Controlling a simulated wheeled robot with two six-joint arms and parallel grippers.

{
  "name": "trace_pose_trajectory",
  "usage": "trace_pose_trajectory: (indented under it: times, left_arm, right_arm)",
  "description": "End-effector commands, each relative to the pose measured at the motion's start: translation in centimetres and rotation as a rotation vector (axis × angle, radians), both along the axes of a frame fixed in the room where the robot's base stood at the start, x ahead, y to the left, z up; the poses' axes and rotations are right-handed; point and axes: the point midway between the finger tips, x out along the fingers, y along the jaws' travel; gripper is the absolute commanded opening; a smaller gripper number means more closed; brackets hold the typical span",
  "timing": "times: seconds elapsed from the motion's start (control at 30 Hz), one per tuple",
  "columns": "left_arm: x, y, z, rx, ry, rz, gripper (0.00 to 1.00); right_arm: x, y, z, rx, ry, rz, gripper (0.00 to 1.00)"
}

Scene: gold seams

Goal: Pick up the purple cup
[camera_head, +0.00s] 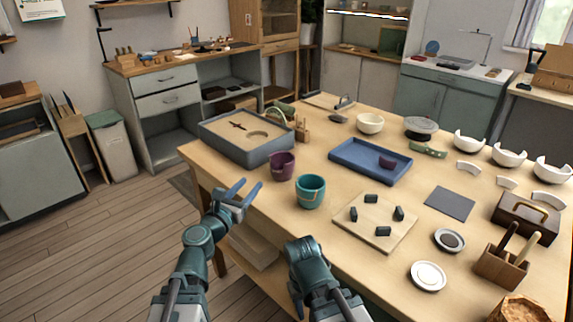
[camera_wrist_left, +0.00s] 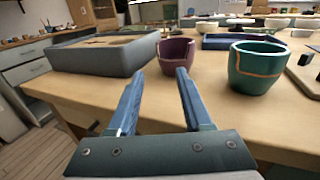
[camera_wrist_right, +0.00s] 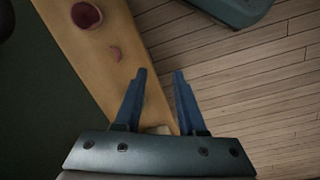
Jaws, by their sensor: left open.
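The purple cup (camera_head: 282,166) stands on the wooden table near its front left edge, between the grey sand tray and a teal cup. In the left wrist view the purple cup (camera_wrist_left: 176,55) is ahead of my fingers, just beyond their tips, with a gap around it. My left gripper (camera_head: 246,188) is open and empty at the table's front edge, in front of the purple cup. My left gripper (camera_wrist_left: 156,72) has one finger on each side of the view. My right gripper (camera_wrist_right: 157,72) is open and empty, pointing down beside a wooden surface and the floor.
The teal cup (camera_head: 310,191) with a gold seam stands right of the purple cup. The grey sand tray (camera_head: 222,147) is to its left. A blue tray (camera_head: 350,163) holding a purple shard (camera_head: 388,162) and a wooden board (camera_head: 352,228) lie further right.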

Motion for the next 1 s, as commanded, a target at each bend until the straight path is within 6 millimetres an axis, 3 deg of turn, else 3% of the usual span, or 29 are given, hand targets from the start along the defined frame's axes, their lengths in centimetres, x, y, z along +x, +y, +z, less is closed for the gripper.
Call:
trace_pose_trajectory:
  times: [0.27, 0.7, 1.0]
  left_arm:
    - [1.0, -0.4, 0.0, -0.001, 0.000, -0.001, 0.50]
    - [7.7, -3.2, -0.1, 0.001, 0.000, -0.002, 0.50]
    - [8.4, -3.6, -0.2, 0.001, 0.000, -0.001, 0.50]
  right_arm:
    - [0.0, 0.0, 0.0, 0.000, 0.000, 0.000, 0.40]
    - [0.0, 0.0, -0.1, 0.000, 0.000, 0.000, 0.40]
    - [0.0, 0.0, -0.2, 0.000, 0.000, 0.000, 0.40]
